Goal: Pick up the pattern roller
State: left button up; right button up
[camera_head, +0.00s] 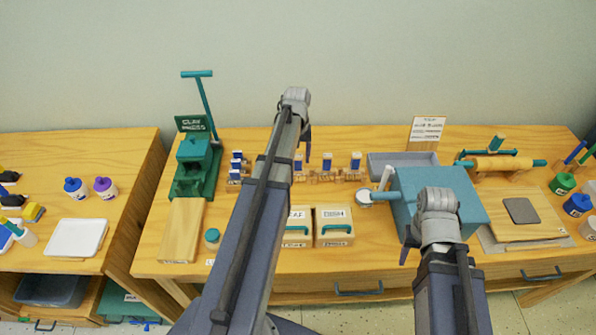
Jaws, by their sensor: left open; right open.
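A wooden roller with teal handles (500,163) lies at the back right of the wooden table, with a smaller teal-handled tool (490,151) just behind it. I cannot tell for sure which one is the pattern roller. My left gripper (307,143) is over the middle back of the table, near the small blue-topped stamps (326,160); its arm hides much of it. My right gripper (408,243) is at the front of the teal box (437,190), left of and nearer than the roller. Both grippers are mostly hidden and hold nothing that I can see.
A green clay press (197,160) with a tall lever stands at the left. Two labelled drawers or boxes (333,227) sit at the front middle. A grey tray (400,160) lies behind the teal box. A board (520,215) and paint jars (577,204) are at the right.

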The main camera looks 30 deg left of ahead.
aim_at(298, 164)
pick_arm(q)
notch_tip(298, 164, down, 4)
jog(key=b, duration=0.3)
jog(key=shift+w, duration=0.15)
jog(key=shift+r, duration=0.1)
jog(key=shift+c, duration=0.3)
grip_shut()
